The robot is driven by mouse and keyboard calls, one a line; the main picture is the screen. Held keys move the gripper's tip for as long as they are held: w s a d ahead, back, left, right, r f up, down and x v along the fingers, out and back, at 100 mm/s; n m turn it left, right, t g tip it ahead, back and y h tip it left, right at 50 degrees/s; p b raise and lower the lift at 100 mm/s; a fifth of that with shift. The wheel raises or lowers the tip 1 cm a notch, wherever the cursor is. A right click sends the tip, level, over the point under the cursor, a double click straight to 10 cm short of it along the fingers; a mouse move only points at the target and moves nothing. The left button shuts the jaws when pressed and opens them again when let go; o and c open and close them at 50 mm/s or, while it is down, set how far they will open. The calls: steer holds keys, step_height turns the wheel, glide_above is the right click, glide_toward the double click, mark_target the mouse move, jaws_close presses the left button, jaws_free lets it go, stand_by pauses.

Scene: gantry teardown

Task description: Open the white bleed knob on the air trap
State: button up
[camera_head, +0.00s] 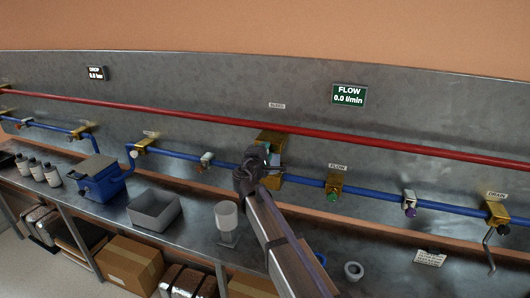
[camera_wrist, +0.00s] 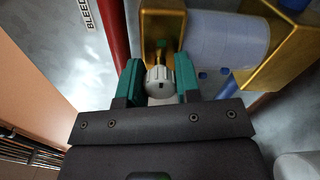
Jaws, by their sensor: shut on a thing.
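The white bleed knob (camera_wrist: 160,84) is a ribbed round cap on a brass fitting of the air trap. In the wrist view it sits between the two teal fingers of my gripper (camera_wrist: 158,72), which is shut on it. The air trap shows there as a pale blue-white cylinder (camera_wrist: 228,40) with gold brackets (camera_wrist: 285,42). In the head view, my gripper (camera_head: 262,161) is at the gold air trap housing (camera_head: 270,138) and hides the knob. A BLEED label (camera_wrist: 88,14) is on the wall to the left in the wrist view.
A red pipe (camera_head: 330,136) runs along the wall above the blue pipe (camera_head: 382,193). The FLOW display (camera_head: 348,95) reads 0.0 l/min. A grey bin (camera_head: 154,209) and a cup (camera_head: 227,215) stand on the bench below.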

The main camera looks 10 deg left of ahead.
steer(key=o, duration=0.9)
steer(key=shift+o, duration=0.2)
steer(key=s+a, duration=0.2)
steer(key=s, duration=0.8)
steer(key=shift+s, duration=0.35)
steer(key=s+d+f+m+g+h, duration=0.1)
steer(key=s+d+f+m+g, duration=0.55)
steer(key=d, duration=0.35)
steer(key=s+d+f+m+g, duration=0.6)
steer(key=s+d+f+g, duration=0.1)
steer(key=d+f, duration=0.15)
steer(key=s+d+f+m+g+y, duration=0.1)
steer(key=s+d+m+g+y, duration=0.1)
steer(key=d, duration=0.5)
steer(key=s+d+f+m+g+y, duration=0.1)
steer(key=s+d+m+g+y, duration=0.1)
steer(key=s+d+m, duration=0.2)
steer(key=s+d, duration=0.3)
steer(key=shift+s+d, duration=0.15)
steer(key=shift+d, duration=0.1)
